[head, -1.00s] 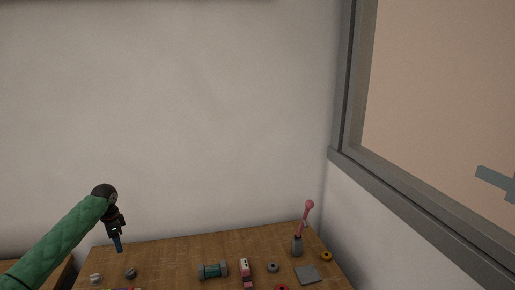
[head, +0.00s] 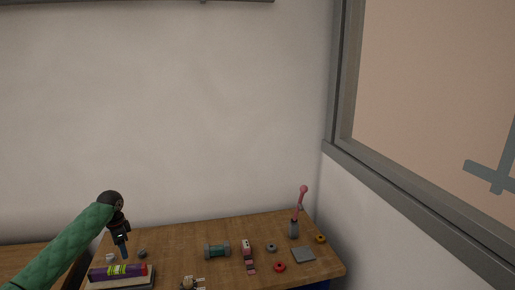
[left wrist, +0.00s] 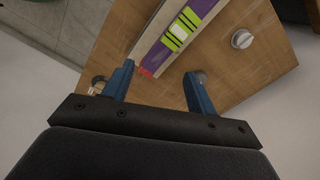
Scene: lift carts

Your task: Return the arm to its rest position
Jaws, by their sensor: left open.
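My left gripper (head: 123,252) hangs at the end of my green arm, above the left part of the wooden table (head: 190,240) in the head view. In the left wrist view the two blue fingers of my left gripper (left wrist: 158,95) stand apart with nothing between them. My right gripper is not in view.
A wall is behind; a framed window is at right.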

